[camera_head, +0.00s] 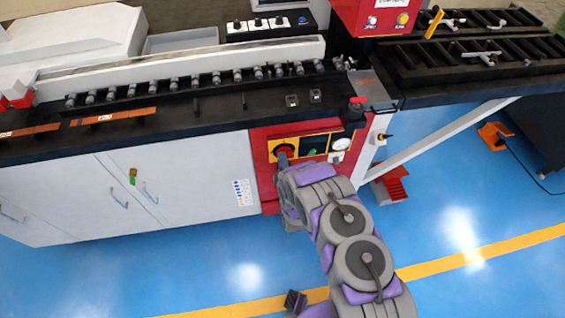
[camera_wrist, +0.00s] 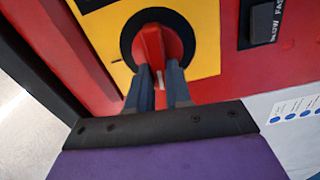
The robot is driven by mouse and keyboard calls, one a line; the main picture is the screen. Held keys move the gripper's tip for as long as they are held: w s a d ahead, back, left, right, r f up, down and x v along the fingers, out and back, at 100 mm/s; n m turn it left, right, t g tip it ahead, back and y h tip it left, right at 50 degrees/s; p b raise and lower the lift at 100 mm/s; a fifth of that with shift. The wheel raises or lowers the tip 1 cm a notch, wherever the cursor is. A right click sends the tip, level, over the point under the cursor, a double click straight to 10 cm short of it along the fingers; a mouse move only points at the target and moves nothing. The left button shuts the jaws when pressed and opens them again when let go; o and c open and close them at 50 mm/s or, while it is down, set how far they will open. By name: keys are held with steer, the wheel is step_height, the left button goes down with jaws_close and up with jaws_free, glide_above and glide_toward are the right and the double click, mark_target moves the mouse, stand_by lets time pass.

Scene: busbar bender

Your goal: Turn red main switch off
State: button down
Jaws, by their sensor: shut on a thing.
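The red main switch (camera_wrist: 157,45) sits in a black round ring on a yellow plate (camera_wrist: 100,25) in the wrist view. Its red handle stands out from the ring, with a small white mark at its lower end. My gripper (camera_wrist: 160,75) reaches up from below, its two dark fingers on either side of the handle and closed on it. In the head view the switch (camera_head: 284,151) shows at the left of the red panel (camera_head: 268,188), and my gripper (camera_head: 283,161) is at it. My fingers partly hide the handle's lower part.
A green button (camera_head: 312,152) and a round gauge (camera_head: 341,144) are right of the switch. White cabinet doors (camera_head: 190,185) stand left of the panel. A black roller table (camera_head: 215,105) runs above. Blue floor (camera_head: 450,190) is open at right, with a red pedal (camera_head: 391,186) by the machine.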

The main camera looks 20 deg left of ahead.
steer(key=shift+s+a+f+n+b, duration=0.15)
steer(key=shift+f+n+b, duration=0.15)
steer(key=shift+n, duration=0.2)
steer(key=c, duration=1)
jaws_free()
steer(key=shift+a, duration=0.1)
steer(key=shift+c, duration=0.2)
steer(key=shift+d, duration=0.2)
